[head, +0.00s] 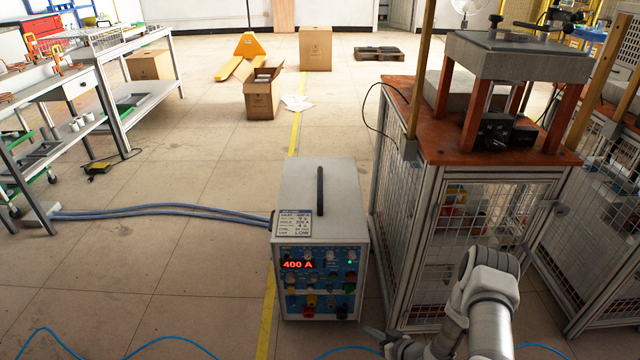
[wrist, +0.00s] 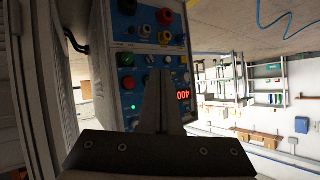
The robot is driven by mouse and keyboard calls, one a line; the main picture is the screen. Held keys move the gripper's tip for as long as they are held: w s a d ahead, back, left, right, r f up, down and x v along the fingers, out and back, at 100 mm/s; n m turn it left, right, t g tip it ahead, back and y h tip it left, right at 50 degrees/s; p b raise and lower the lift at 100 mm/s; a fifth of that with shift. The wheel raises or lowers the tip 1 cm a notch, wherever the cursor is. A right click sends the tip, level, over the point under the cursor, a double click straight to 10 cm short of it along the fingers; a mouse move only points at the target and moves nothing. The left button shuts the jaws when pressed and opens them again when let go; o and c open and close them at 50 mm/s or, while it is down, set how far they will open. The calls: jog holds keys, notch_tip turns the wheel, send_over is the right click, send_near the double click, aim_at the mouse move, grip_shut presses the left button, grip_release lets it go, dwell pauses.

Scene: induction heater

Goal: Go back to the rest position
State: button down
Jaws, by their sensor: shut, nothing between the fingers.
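The induction heater (head: 318,235) is a grey box on the floor with a black top handle and a blue front panel. Its red display reads 400 A and a green light is lit. In the wrist view the heater's panel (wrist: 127,60) appears turned over, with knobs, buttons and the red display. My gripper (head: 372,332) is low by the heater's lower right side, partly cut off by the frame's bottom edge. In the wrist view my gripper's fingers (wrist: 160,95) are together and empty, in front of the panel. I cannot tell the exact gap to the panel.
A caged stand (head: 455,210) with a red-brown top is close right of the heater. Blue hoses (head: 160,210) run left from the heater across the floor. A blue cable (head: 150,342) lies in front. Workbenches (head: 75,105) stand left. The floor left of the heater is mostly clear.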

jog(key=w+d+r+h, duration=0.2)
jog(key=w+d+r, duration=0.15)
jog(key=r, duration=0.55)
jog(key=w+d+r+h, duration=0.2)
jog(key=w+r, duration=0.2)
jog(key=r, duration=0.4)
jog(key=w+d+r+h, duration=0.2)
jog(key=w+d+r, duration=0.15)
jog(key=r, duration=0.55)
jog(key=s+a+r+m+g+h, duration=0.1)
jog(key=s+r, duration=0.4)
jog(key=r, duration=0.4)
jog(key=s+a+r+m+g+h, duration=0.1)
jog(key=s+r, duration=0.4)
jog(key=r, duration=0.3)
jog(key=s+a+r+m+h, duration=0.1)
jog(key=s+a+r, duration=0.1)
jog(key=s+r, duration=0.5)
jog(key=s+a+r+m+g+y, duration=0.1)
jog(key=s+a+r, duration=0.2)
jog(key=s, duration=0.6)
jog(key=s+a+r+m+g+y, duration=0.1)
jog(key=s+a+r, duration=0.25)
jog(key=s, duration=0.55)
notch_tip(320, 180, up, 26)
jog(key=p, duration=2.6)
jog(key=shift+s, duration=0.45)
